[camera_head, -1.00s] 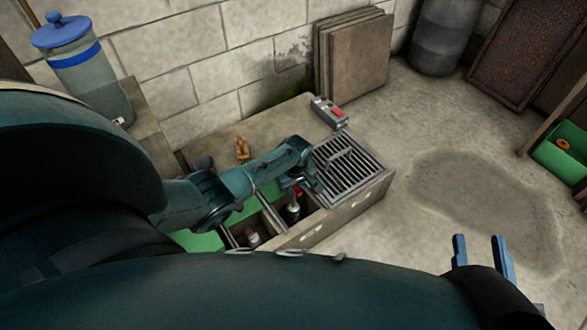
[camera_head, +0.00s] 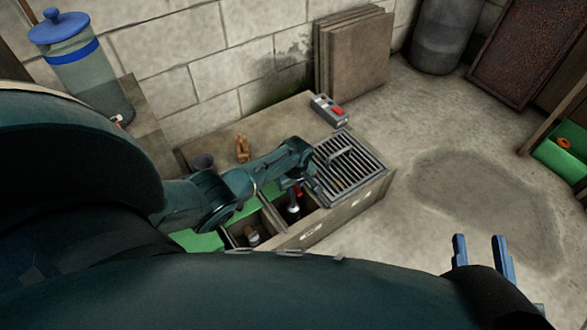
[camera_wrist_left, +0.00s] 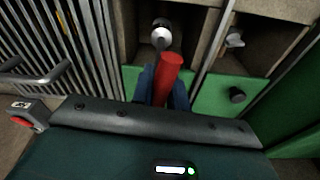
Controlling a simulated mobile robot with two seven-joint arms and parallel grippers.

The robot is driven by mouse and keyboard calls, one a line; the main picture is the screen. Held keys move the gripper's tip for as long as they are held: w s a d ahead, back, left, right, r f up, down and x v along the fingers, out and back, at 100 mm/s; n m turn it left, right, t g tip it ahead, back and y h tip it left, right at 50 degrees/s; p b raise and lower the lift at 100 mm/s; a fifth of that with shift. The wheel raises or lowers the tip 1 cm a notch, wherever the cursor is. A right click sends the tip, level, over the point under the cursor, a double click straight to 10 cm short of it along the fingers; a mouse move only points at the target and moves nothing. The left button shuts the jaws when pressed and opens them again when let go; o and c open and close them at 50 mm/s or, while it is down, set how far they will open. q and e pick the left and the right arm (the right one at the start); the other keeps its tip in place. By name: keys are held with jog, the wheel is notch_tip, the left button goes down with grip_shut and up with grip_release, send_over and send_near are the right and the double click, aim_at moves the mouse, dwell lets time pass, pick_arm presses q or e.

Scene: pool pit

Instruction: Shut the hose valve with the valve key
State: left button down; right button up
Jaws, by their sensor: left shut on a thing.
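My left gripper (camera_wrist_left: 164,88) is shut on the red handle of the valve key (camera_wrist_left: 171,72). The key also shows in the head view as a small red piece (camera_head: 297,191) below my left wrist, over an open compartment of the pit. In the wrist view a round metal end (camera_wrist_left: 161,34) lies just beyond the red handle; I cannot tell whether it belongs to the key or a valve. A grey fitting (camera_wrist_left: 235,38) sits in the neighbouring compartment. I cannot tell which is the hose valve. My right gripper (camera_head: 482,254) is open and empty at the lower right.
A slatted grate (camera_head: 348,166) with a handle covers the pit's right end. Green panels, one with a black knob (camera_wrist_left: 237,94), border the compartments. A grey box with a red button (camera_head: 329,111) and a small tan figure-like object (camera_head: 242,148) rest on the rim.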

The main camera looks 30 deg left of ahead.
pick_arm(q)
jog(key=shift+f+b, duration=0.4)
jog(key=shift+f, duration=0.1)
pick_arm(e)
jog(key=shift+f, duration=0.15)
jog(key=shift+w, duration=0.1)
dwell(0.5)
pick_arm(q)
jog(key=m, duration=0.6)
jog(key=m+h, duration=0.1)
jog(key=m, duration=0.6)
jog(key=m+h+b, duration=0.1)
jog(key=m, duration=0.5)
jog(key=shift+a, duration=0.25)
pick_arm(e)
jog(key=shift+a+r+m+y, duration=0.2)
jog(key=shift+r+m+y, duration=0.15)
jog(key=shift+r, duration=0.4)
jog(key=shift+f, duration=0.1)
